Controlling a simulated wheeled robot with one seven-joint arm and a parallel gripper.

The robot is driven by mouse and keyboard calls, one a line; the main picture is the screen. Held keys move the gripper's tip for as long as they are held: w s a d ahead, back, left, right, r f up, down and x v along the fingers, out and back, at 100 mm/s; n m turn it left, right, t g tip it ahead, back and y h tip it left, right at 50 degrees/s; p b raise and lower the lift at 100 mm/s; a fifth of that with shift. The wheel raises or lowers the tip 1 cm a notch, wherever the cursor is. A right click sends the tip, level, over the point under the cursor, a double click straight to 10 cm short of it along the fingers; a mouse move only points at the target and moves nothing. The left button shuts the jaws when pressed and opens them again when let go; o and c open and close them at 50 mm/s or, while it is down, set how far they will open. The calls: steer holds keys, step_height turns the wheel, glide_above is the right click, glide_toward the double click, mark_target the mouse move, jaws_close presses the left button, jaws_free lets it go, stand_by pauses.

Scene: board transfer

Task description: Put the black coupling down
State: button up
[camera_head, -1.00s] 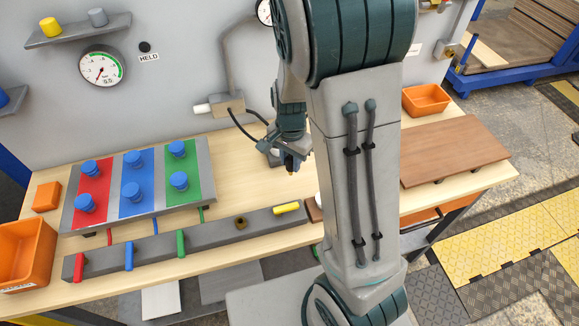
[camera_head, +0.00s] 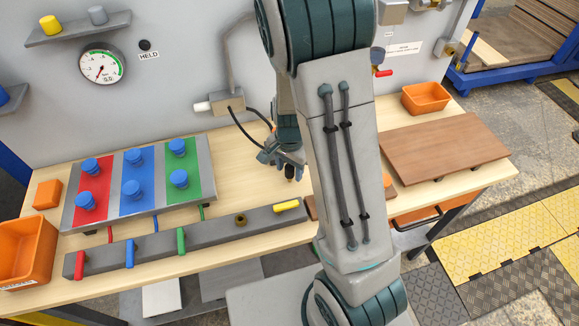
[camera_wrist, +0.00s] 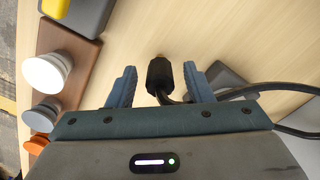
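The black coupling (camera_wrist: 158,75) shows in the wrist view between the two fingers of my gripper (camera_wrist: 160,68), with a visible gap on each side. The fingers are apart and do not appear to touch it. A black cable (camera_wrist: 235,91) runs from the coupling to the right. In the head view my gripper (camera_head: 287,163) is low over the wooden bench (camera_head: 235,170), and the dark tip of the coupling (camera_head: 289,172) shows below it. I cannot tell whether the coupling touches the bench.
A grey bar (camera_head: 210,232) with coloured levers runs along the bench front. A panel with coloured strips (camera_head: 206,165) stands left. A brown board (camera_head: 445,145) lies right. In the wrist view, a white round part (camera_wrist: 47,73) sits on a brown holder (camera_wrist: 82,60), left of my gripper.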

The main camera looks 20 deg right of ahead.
mark_target(289, 166)
steer(key=shift+r, duration=0.1)
step_height(289, 166, up, 11)
steer(key=s+r+n+t, duration=0.3)
steer(key=s+r+n, duration=0.7)
steer(key=s, duration=0.4)
steer(key=shift+s+r+n+t, duration=0.15)
steer(key=shift+r+n+t, duration=0.25)
steer(key=shift+r, duration=0.25)
steer(key=shift+c, duration=1.1)
